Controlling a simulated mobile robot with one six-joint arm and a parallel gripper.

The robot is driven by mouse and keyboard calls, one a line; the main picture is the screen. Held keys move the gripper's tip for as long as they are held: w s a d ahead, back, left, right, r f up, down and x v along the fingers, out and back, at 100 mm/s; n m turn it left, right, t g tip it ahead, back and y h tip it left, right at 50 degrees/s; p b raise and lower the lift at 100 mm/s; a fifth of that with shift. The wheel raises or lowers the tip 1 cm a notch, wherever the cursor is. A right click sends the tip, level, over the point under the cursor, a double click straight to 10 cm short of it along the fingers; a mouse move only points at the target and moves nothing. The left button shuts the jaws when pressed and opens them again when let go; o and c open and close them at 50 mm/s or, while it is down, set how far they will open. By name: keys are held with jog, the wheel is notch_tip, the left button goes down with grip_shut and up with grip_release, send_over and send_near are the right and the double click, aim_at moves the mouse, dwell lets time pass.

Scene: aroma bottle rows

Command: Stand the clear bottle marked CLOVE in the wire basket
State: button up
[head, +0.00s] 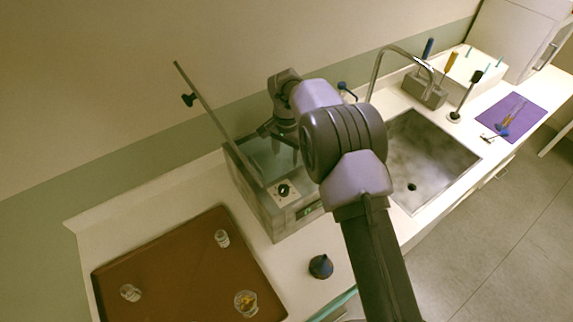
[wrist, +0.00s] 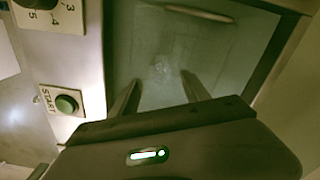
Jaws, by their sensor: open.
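My gripper (head: 275,132) is over the open tank of a grey bench bath (head: 265,225). In the wrist view my gripper (wrist: 160,84) has its fingers apart, pointing down into the tank (wrist: 215,45), with nothing clear between them. A faint pale patch shows on the tank floor ahead of the fingertips; I cannot tell what it is. Two small clear glass pieces (head: 222,239) and (head: 130,293) are on the brown tray (head: 175,270); no marking is readable. I cannot make out a CLOVE bottle or a wire basket.
The bath's lid (head: 215,120) stands raised, close left of my gripper.

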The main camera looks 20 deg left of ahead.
jog(key=s+d+r, duration=0.1)
jog(key=d+r, duration=0.2)
jog(key=r, duration=0.5)
jog(key=d+r, duration=0.3)
jog(key=r, duration=0.6)
jog(key=s+d+r+t+y, duration=0.2)
jog(key=s+d+r, duration=0.6)
jog(key=d+r, duration=0.15)
jog(key=s+d+r+t, duration=0.2)
jog(key=s+d+r, duration=0.3)
jog(key=s, duration=0.5)
jog(key=s+d+f+t, duration=0.1)
jog(key=s+d+f, duration=0.1)
jog(key=s, duration=0.4)
jog(key=s+d+f, duration=0.2)
jog(key=s+d, duration=0.1)
jog(key=s, duration=0.3)
jog(key=shift+f+m+t+p, duration=0.3)
jog(key=shift+t, duration=0.1)
jog(key=shift+d, duration=0.1)
